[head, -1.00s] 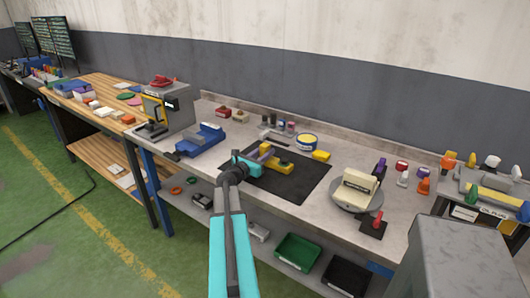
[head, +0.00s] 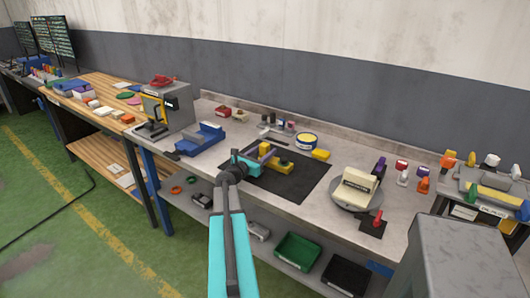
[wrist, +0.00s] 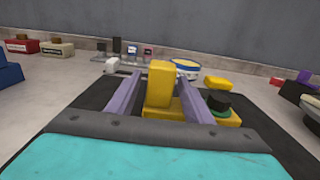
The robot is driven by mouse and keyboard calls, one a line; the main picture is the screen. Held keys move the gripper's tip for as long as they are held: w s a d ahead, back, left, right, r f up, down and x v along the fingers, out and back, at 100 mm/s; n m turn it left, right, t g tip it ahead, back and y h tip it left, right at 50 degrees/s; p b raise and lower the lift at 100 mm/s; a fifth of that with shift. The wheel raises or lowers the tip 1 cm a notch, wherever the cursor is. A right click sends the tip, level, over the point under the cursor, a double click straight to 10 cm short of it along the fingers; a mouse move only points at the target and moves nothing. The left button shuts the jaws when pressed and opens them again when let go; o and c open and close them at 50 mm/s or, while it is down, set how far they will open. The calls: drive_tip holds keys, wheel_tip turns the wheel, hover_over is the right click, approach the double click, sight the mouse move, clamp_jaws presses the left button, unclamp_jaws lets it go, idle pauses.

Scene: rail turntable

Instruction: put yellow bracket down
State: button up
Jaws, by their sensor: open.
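The yellow bracket (head: 279,166) rests on the black mat (head: 298,187) on the grey bench. In the wrist view, its upright part (wrist: 160,84) stands between the two finger bars, and its flat base with a dark round knob (wrist: 219,103) extends to the right. My gripper (head: 258,160) is open around the upright part, with visible gaps on both sides. It also shows in the wrist view (wrist: 158,95). The bracket's lower left side is hidden behind my gripper.
A yellow block (head: 320,155) and a round blue-and-yellow tin (head: 305,141) stand behind the mat. A blue fixture (head: 201,139) is to the left. A turntable with a cream block (head: 358,184) is to the right. The mat's front right part is clear.

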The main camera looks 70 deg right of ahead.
drive_tip(key=shift+b+v, duration=1.05)
drive_tip(key=shift+v, duration=4.85)
